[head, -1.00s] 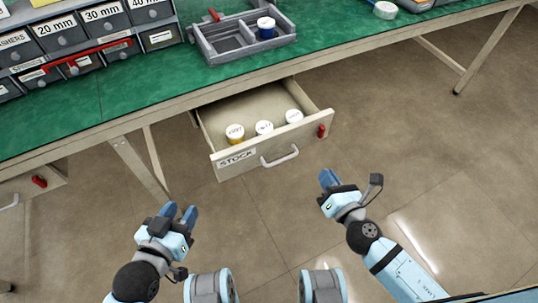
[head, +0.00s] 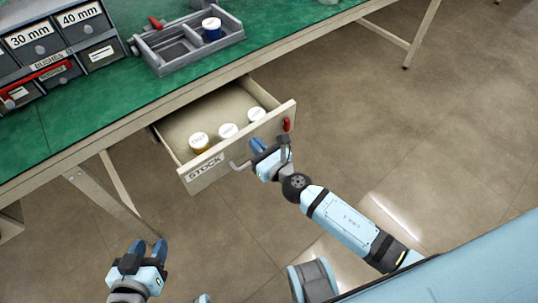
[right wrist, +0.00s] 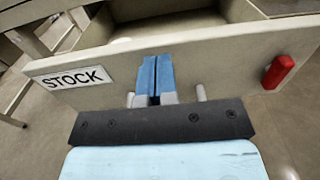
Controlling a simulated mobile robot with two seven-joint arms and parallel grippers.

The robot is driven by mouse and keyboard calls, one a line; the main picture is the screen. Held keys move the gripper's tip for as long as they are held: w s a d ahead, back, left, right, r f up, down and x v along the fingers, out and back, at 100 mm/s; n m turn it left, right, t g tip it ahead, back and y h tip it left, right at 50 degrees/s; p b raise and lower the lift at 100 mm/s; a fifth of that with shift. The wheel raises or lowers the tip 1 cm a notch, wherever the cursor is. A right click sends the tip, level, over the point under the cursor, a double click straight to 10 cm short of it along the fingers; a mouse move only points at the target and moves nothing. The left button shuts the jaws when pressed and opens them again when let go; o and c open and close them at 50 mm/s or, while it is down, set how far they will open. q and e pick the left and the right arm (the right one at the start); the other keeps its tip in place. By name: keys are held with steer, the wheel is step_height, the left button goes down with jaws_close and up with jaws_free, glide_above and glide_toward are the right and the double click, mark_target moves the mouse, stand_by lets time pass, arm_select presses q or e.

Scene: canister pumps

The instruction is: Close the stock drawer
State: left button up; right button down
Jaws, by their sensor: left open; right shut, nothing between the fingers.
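The stock drawer (head: 188,177) stands pulled out from under the green workbench, with a "STOCK" label on its front. It holds white-lidded canisters (head: 228,131). Its front also shows in the right wrist view (right wrist: 225,68). My right gripper (head: 257,146) is shut and empty, its fingertips at the middle of the drawer front by the handle (head: 240,165). In the right wrist view the blue fingers (right wrist: 156,80) lie together between the handle's two ends; I cannot tell whether they touch the front. My left gripper (head: 149,250) is open and empty, low and away from the drawer.
A red part (head: 286,124) sits on the right end of the drawer front. On the green bench (head: 105,115) stand a grey divided tray (head: 172,64) with a blue canister (head: 211,29) and labelled bins (head: 60,45). The floor before the bench is clear.

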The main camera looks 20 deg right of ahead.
mark_target(246, 135)
steer(key=shift+x, duration=1.1)
steer(key=shift+w+a, duration=0.25)
steer(key=shift+w, duration=0.4)
steer(key=b+x, duration=0.1)
steer(key=x, duration=0.8)
steer(key=shift+f, duration=0.1)
arm_select(q)
steer(key=shift+w+d+r+t+h+b, duration=0.35)
steer(key=shift+d+r+t, duration=0.1)
steer(key=shift+r, duration=0.35)
steer(key=shift+w+d+r+t+h+b, duration=0.3)
steer(key=shift+w+d+r+t, duration=0.1)
steer(key=shift+r, duration=0.4)
steer(key=shift+w+d+r+t+h+b, duration=0.3)
steer(key=shift+d+r+t, duration=0.15)
steer(key=shift+r, duration=0.35)
arm_select(e)
steer(key=x, duration=0.7)
steer(key=shift+w, duration=0.35)
arm_select(q)
steer(key=shift+s+a+f, duration=0.1)
steer(key=shift+a+f, duration=0.05)
steer(key=shift+f, duration=0.05)
arm_select(e)
steer(key=shift+a, duration=0.1)
steer(key=shift+f, duration=0.1)
